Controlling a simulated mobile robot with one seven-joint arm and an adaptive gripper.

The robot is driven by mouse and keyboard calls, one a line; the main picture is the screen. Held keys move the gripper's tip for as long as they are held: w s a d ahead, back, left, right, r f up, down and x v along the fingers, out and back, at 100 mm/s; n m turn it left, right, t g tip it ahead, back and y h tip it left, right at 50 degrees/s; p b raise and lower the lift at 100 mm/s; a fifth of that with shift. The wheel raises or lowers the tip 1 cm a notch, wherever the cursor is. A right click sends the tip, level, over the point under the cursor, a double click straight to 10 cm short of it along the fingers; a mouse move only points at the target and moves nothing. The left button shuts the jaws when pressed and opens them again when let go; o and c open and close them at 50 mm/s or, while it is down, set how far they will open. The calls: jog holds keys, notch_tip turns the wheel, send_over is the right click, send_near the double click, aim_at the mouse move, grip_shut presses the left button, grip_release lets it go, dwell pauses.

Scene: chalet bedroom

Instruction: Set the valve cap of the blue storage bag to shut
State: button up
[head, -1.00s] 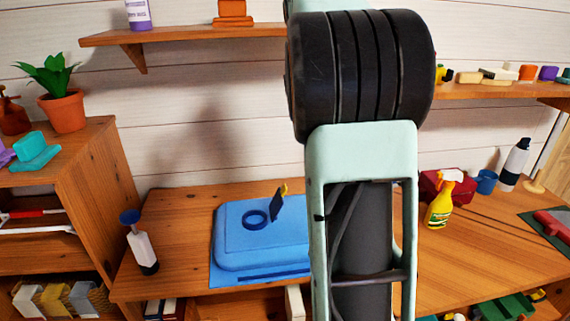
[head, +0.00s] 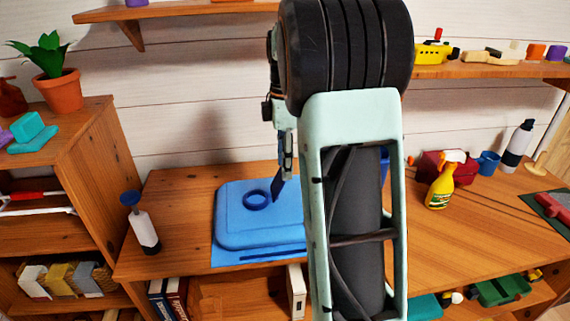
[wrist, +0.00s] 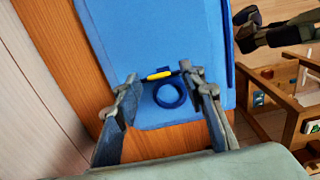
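The blue storage bag (head: 235,230) lies flat on the wooden desk. A dark blue valve ring (head: 257,200) sits on top of it and also shows in the wrist view (wrist: 169,95). The valve cap (head: 278,188) stands up at the ring's right side in the head view. In the wrist view its yellow edge (wrist: 158,75) shows beside the ring, so the cap is open. My gripper (wrist: 160,82) is open, its fingers apart on either side of the ring and cap. In the head view my gripper (head: 284,168) is just above the cap, partly hidden by my arm.
A white bottle with a blue top (head: 140,225) stands left of the bag. A yellow spray bottle (head: 440,185), a red box (head: 465,172) and a blue cup (head: 488,162) stand to the right. A wall shelf (head: 180,12) is above.

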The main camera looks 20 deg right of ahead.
jog(key=shift+f, duration=0.2)
jog(key=shift+c, duration=0.4)
grip_shut()
jog(key=shift+a+r, duration=0.1)
